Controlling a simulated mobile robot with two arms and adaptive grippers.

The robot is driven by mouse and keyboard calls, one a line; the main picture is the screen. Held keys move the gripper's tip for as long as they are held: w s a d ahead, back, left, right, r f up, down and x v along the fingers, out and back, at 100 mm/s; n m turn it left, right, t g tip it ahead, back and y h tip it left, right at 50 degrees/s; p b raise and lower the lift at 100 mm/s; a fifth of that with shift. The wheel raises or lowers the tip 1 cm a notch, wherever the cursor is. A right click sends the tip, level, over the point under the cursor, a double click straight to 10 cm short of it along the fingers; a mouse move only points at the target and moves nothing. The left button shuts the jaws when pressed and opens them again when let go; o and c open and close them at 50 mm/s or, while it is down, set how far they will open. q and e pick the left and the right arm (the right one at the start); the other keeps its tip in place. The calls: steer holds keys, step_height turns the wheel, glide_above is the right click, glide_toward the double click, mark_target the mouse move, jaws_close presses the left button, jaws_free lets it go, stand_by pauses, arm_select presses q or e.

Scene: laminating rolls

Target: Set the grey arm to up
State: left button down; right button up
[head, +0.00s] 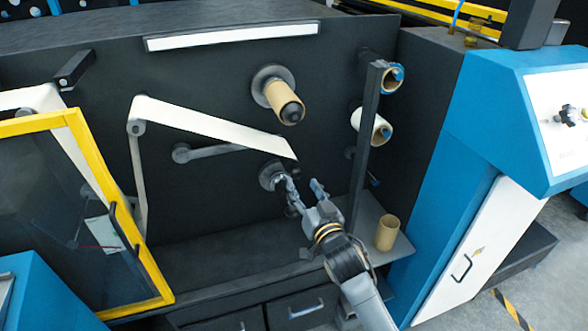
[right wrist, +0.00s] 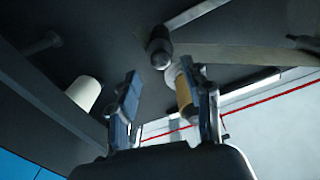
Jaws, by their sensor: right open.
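A grey arm (head: 212,152) with a round end lies nearly level on the dark machine panel, below the white web. Its right end passes behind the web near a dark lower spindle (head: 270,175). My right gripper (head: 303,185) is open and empty, just right of and in front of that spindle, with its left finger overlapping the spindle in the picture. I cannot tell whether they touch. In the right wrist view the open fingers (right wrist: 158,82) point towards a dark round spindle end (right wrist: 158,47). My left gripper is not in view.
A cardboard core (head: 281,97) sits on the spindle above. A dark upright post (head: 364,140) and a white roll (head: 372,127) stand right of my gripper. A loose core (head: 388,232) stands on the ledge. A yellow-framed door (head: 155,265) is at the left.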

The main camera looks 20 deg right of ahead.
mark_target(294, 168)
steer(key=w, duration=0.7)
steer(key=shift+a, duration=0.15)
steer(key=shift+w, duration=0.5)
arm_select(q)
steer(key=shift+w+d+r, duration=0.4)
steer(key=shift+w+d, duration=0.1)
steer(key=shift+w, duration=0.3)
